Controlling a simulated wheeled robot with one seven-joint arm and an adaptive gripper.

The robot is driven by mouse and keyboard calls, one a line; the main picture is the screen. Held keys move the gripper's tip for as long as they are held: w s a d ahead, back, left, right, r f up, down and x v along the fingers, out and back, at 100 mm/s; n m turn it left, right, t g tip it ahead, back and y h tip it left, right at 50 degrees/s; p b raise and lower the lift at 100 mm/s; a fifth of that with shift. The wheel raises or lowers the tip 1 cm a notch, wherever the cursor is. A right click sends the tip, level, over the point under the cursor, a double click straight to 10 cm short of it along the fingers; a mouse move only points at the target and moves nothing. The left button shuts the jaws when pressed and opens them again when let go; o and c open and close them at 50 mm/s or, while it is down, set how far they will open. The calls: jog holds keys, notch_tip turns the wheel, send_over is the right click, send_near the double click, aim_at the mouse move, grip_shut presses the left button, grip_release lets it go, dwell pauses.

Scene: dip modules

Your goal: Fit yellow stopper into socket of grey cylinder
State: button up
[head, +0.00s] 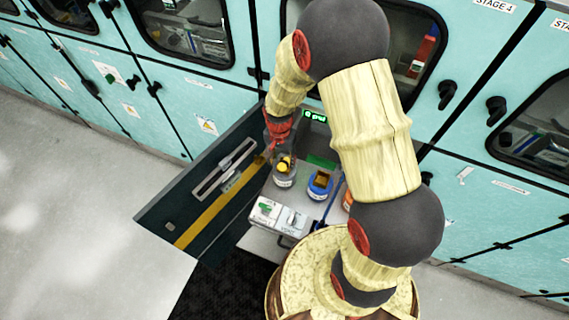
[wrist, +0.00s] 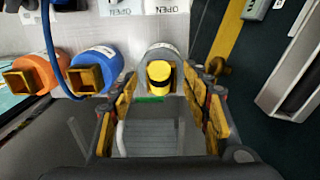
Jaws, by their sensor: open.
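The grey cylinder (head: 284,181) stands on a light shelf, left of the blue cylinder, in the head view. It is at the top middle of the wrist view (wrist: 163,48). The yellow stopper (head: 285,163), with a dark band, is at the grey cylinder's top end; it also shows in the wrist view (wrist: 159,72). How deep it sits in the socket cannot be told. My gripper (head: 279,146) is just above the stopper. In the wrist view its open fingers (wrist: 160,82) are on either side of the stopper, with gaps showing.
The blue cylinder (wrist: 95,68) and orange cylinder (wrist: 40,70) have square brass-coloured tops and stand beside the grey one. A white box (head: 278,215) lies at the shelf's front. A dark panel with a yellow stripe (head: 208,215) stands left. Teal cabinets are behind.

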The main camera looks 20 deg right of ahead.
aim_at(282, 167)
notch_tip(282, 167, down, 4)
jog(key=shift+s+r, duration=0.15)
jog(key=shift+r, duration=0.05)
jog(key=c, duration=0.3)
grip_shut()
dwell(0.3)
jog(key=shift+r, duration=0.15)
